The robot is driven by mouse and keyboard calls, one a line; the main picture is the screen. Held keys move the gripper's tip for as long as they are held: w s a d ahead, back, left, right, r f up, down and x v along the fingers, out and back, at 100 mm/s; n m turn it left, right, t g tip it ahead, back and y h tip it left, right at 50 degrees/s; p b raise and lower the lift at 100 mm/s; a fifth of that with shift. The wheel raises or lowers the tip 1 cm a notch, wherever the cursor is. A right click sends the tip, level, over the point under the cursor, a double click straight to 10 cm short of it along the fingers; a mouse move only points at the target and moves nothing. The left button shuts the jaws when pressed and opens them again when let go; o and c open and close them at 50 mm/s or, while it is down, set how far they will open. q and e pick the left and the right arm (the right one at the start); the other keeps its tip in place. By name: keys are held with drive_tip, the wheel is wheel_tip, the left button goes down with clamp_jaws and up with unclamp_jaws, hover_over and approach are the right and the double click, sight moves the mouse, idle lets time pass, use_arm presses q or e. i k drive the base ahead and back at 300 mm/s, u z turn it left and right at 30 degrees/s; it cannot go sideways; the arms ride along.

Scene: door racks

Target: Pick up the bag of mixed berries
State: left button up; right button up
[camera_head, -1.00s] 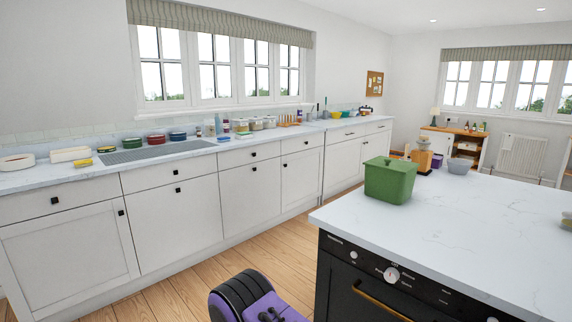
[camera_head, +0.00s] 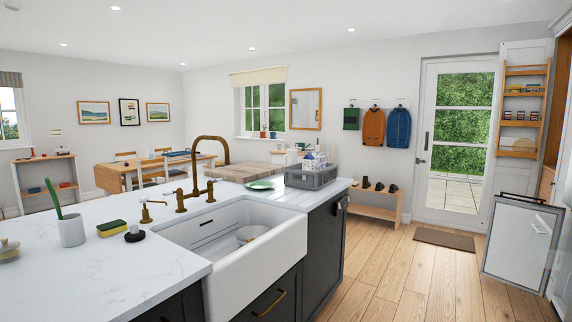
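I cannot make out a bag of mixed berries in the head view. Neither my left nor my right gripper is in view. A wooden door rack (camera_head: 523,108) hangs on a tall white door at the right, with small items on its shelves. They are too small to identify. A low white panel or cabinet with a dark frame (camera_head: 520,242) stands below it. Its inside cannot be seen.
An island worktop (camera_head: 110,272) with a white sink (camera_head: 270,254) fills the left foreground. A grey crate (camera_head: 311,177) stands on its far end. Wooden floor (camera_head: 425,277) is clear at the right, with a brown doormat (camera_head: 444,239) before the glazed door (camera_head: 458,135).

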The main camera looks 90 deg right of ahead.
sight(321, 158)
drive_tip(key=z, duration=1.3)
drive_tip(key=k, duration=0.15)
drive_tip(key=z, duration=1.7)
drive_tip(key=i, duration=1.7)
